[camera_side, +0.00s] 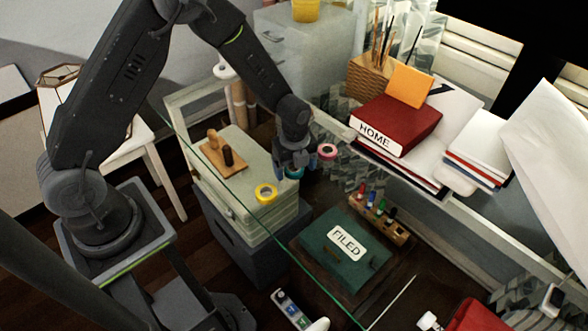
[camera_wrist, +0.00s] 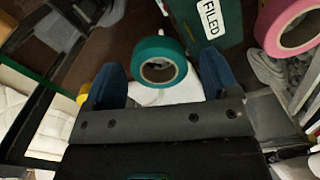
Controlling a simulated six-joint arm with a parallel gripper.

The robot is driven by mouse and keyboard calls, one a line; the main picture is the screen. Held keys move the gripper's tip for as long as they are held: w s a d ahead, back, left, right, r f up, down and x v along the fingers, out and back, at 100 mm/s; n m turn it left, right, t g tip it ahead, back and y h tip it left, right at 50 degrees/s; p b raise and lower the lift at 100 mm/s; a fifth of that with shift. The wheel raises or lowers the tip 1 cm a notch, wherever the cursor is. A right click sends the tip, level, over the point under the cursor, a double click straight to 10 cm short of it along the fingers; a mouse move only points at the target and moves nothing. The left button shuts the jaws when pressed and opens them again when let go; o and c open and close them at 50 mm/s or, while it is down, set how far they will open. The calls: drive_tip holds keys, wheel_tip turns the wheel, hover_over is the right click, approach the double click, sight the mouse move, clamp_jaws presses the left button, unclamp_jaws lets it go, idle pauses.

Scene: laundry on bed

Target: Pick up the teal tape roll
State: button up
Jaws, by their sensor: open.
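The teal tape roll (camera_wrist: 157,45) shows in the wrist view between the two blue fingertips of my gripper (camera_wrist: 162,76), with a visible gap on each side. The fingers are open and do not appear to touch it. In the side view my gripper (camera_side: 290,170) points down over the glass top, and only a bit of the teal roll (camera_side: 295,173) shows at its fingertips, the rest hidden behind them. How far the fingertips are above the glass is hard to tell.
A pink tape roll (camera_side: 327,151) lies close to the right of my gripper, and a yellow roll (camera_side: 265,193) lies to its lower left. A red binder (camera_side: 395,124) with papers lies at the back right. A green "FILED" box (camera_side: 325,262) and several markers (camera_side: 380,212) show at the lower right.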

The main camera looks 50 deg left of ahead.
drive_tip(key=c, duration=1)
drive_tip(key=shift+r, duration=0.55)
drive_tip(key=r, duration=0.2)
drive_tip(key=a+r, duration=0.1)
drive_tip(key=shift+s+a+r, duration=0.1)
drive_tip(key=shift+s+r, duration=0.1)
drive_tip(key=shift+r, duration=0.2)
drive_tip(key=s+a+r+n, duration=0.2)
drive_tip(key=s+a+n, duration=0.1)
drive_tip(key=a, duration=0.3)
drive_tip(key=s+a+r+n, duration=0.3)
drive_tip(key=a, duration=0.4)
drive_tip(key=s+a+r+n, duration=0.2)
drive_tip(key=s+a+n, duration=0.1)
drive_tip(key=a, duration=0.3)
drive_tip(key=shift+s+a+r, duration=0.15)
drive_tip(key=shift+s+a, duration=0.15)
drive_tip(key=shift+s, duration=0.25)
